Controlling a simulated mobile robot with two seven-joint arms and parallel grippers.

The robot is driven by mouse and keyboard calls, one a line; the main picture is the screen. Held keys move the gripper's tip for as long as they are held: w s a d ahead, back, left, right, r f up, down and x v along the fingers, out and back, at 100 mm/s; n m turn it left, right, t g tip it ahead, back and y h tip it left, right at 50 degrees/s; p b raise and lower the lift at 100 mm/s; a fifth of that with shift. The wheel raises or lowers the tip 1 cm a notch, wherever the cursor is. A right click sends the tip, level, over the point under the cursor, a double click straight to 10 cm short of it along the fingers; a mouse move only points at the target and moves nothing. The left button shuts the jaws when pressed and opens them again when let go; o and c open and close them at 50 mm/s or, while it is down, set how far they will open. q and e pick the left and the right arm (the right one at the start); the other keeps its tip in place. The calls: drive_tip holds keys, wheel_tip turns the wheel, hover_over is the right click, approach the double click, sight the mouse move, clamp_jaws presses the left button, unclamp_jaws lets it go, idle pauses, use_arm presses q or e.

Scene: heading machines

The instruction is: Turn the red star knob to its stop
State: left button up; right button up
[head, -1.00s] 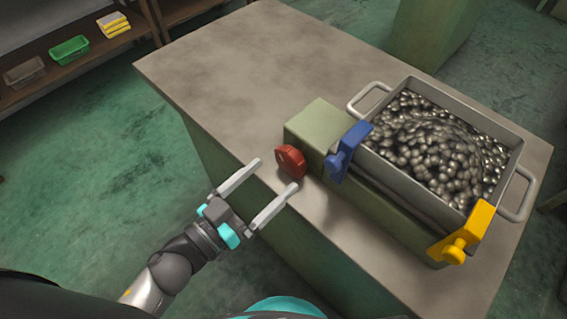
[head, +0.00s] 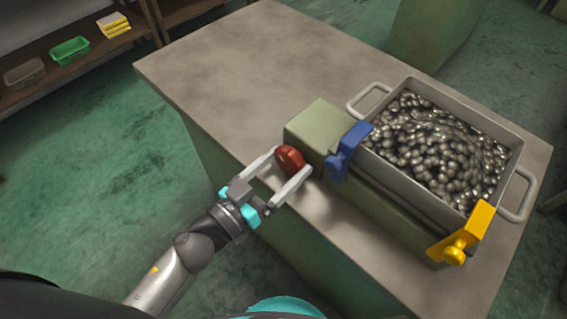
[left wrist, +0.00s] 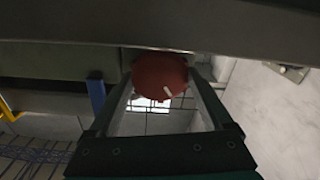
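The red star knob (head: 290,159) sticks out from the near end face of a pale green block (head: 320,122) on the bench. My left gripper (head: 292,160) is at the knob, with one finger on each side of it. In the left wrist view the red knob (left wrist: 160,75) sits between the fingertips, with a short light mark on its face. The fingers stand apart and very close to the knob's sides; I cannot make out firm contact. My right gripper is not in view.
A blue lever (head: 347,150) is just right of the knob, and a yellow lever (head: 465,235) is further right. A metal bin (head: 408,182) of dark shiny pieces stands behind them. The bench's left part (head: 235,70) is clear. Shelves with small bins stand far left.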

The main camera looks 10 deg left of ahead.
use_arm(q)
drive_tip(key=c, duration=0.7)
drive_tip(key=m+p, duration=0.1)
drive_tip(key=m, duration=0.2)
drive_tip(key=shift+m, duration=0.3)
drive_tip(key=shift+m+p, duration=0.7)
drive_tip(key=shift+m, duration=1)
drive_tip(key=o, duration=1.1)
drive_tip(key=shift+o, duration=0.2)
